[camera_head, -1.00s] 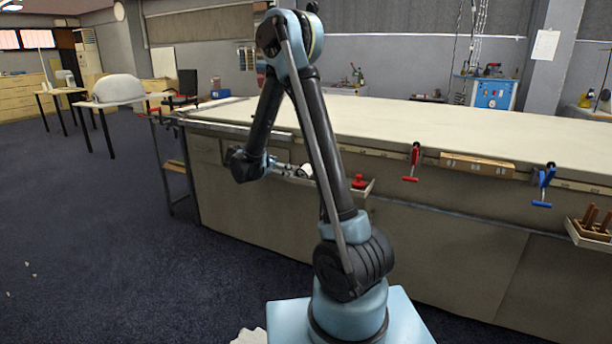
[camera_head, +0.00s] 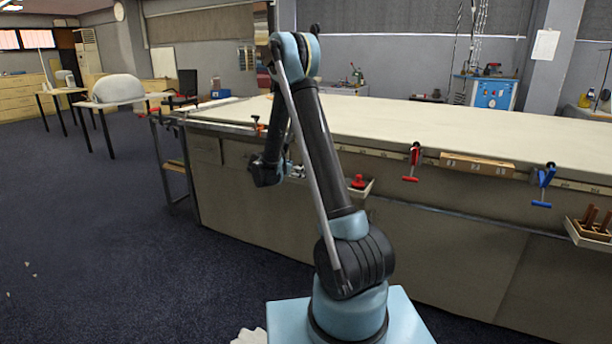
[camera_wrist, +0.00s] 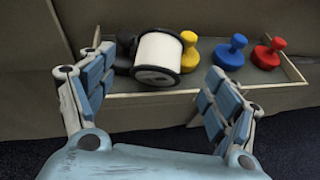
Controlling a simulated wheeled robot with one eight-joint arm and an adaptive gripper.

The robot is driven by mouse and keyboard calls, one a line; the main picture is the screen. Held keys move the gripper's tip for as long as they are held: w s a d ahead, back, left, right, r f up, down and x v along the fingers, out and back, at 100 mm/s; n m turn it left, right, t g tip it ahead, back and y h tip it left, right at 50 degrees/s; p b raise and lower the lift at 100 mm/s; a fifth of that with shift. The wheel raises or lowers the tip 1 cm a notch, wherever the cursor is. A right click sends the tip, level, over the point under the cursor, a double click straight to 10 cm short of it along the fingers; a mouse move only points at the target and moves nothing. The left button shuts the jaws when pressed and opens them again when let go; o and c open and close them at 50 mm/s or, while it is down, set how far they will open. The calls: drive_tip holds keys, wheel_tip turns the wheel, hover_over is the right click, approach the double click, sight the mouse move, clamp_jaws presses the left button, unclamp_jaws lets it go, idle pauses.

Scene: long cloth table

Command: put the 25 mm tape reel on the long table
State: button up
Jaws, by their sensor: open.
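The tape reel (camera_wrist: 158,55), a white roll with dark end rims, sits in a shallow tray on the table's front side in the wrist view. My gripper (camera_wrist: 160,68) is open, with its blue padded fingers on either side of the reel and nearer the camera. I cannot tell whether either finger touches it. The long table (camera_head: 430,122) has a pale cloth top, seen in the head view beyond my arm. In the head view my arm mostly hides the gripper and the reel.
The tray (camera_wrist: 120,100) also holds a black, a yellow (camera_wrist: 188,52), a blue (camera_wrist: 231,50) and a red knobbed piece (camera_wrist: 268,54). A red clamp (camera_head: 412,163) and a blue clamp (camera_head: 544,184) hang on the table's front edge. The tabletop is largely clear.

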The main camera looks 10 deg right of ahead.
drive_tip(key=shift+f+x, duration=0.1)
drive_tip(key=shift+x, duration=1.25)
drive_tip(key=shift+f+x, duration=0.15)
drive_tip(key=shift+x, duration=1.2)
drive_tip(key=shift+a, duration=0.15)
drive_tip(key=c, duration=1.3)
drive_tip(key=shift+r, duration=0.1)
drive_tip(key=shift+c, duration=0.2)
